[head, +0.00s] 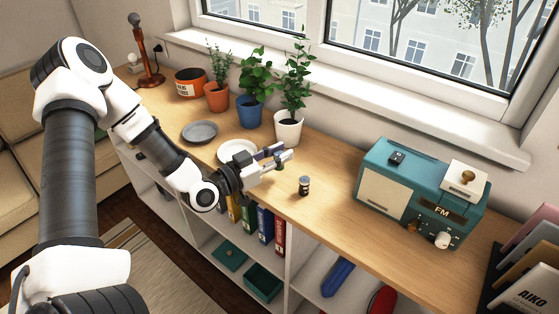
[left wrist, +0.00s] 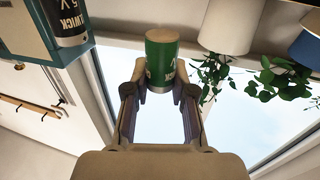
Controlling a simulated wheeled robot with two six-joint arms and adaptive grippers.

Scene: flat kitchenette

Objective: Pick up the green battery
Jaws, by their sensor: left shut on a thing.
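The green battery (left wrist: 161,58) is held between the two fingertips of my left gripper (left wrist: 160,82) in the left wrist view, where the picture is upside down. The fingers press on its sides. In the head view my left gripper (head: 281,156) reaches over the counter from the left, just in front of the white pot. I cannot make out the green battery there. A separate dark battery (head: 304,186) stands upright on the counter to the right of the gripper. It also shows large at the upper left of the left wrist view (left wrist: 68,20). My right gripper is not in view.
A white plate (head: 232,148) and grey plate (head: 200,132) lie near the arm. Potted plants, including the white pot (head: 288,130) and blue pot (head: 250,114), stand behind. A teal radio (head: 425,190) is at right. Bare counter (head: 328,205) lies between dark battery and radio.

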